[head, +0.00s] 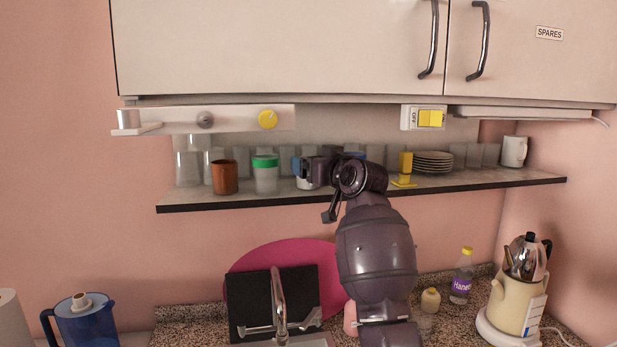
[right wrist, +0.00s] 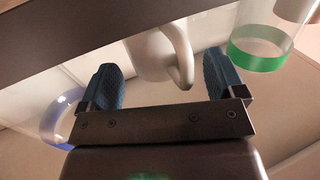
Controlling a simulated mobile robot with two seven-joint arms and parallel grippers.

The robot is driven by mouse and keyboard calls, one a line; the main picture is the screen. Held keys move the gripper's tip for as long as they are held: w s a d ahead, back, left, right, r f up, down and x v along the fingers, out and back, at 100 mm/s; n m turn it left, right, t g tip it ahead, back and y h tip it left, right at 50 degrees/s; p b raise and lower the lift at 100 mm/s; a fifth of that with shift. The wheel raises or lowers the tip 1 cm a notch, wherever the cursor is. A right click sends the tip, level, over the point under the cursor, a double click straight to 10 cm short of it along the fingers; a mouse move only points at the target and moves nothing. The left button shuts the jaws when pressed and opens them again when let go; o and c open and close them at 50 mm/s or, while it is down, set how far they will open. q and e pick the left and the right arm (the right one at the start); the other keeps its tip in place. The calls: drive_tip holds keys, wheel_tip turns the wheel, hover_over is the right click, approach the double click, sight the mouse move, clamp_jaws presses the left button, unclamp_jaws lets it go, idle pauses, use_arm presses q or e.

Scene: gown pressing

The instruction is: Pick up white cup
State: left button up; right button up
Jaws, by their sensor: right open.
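A white cup (head: 304,184) stands on the wall shelf, mostly hidden behind my right gripper (head: 318,170) in the head view. In the right wrist view the white cup (right wrist: 152,55) shows between my right gripper's fingers (right wrist: 164,84), its handle pointing toward the palm side. The fingers are open, one on each side of the cup, with a visible gap at both. I cannot tell how deep the cup sits between them. A second white mug (head: 514,151) stands at the shelf's right end. My left gripper is not in view.
A green-banded clear cup (head: 265,174) and a brown cup (head: 225,177) stand left of the gripper on the shelf (head: 460,187). A blue-rimmed clear glass (right wrist: 62,118) is on the other side. A yellow object (head: 405,168) and stacked plates (head: 433,161) stand further right. Cabinets (head: 270,45) hang above.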

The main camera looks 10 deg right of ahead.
drive_tip(key=shift+w+a, duration=0.2)
drive_tip(key=shift+w, duration=0.25)
drive_tip(key=shift+c, duration=0.2)
drive_tip(key=c, duration=1.1)
drive_tip(key=shift+o, duration=0.2)
drive_tip(key=shift+r, duration=0.2)
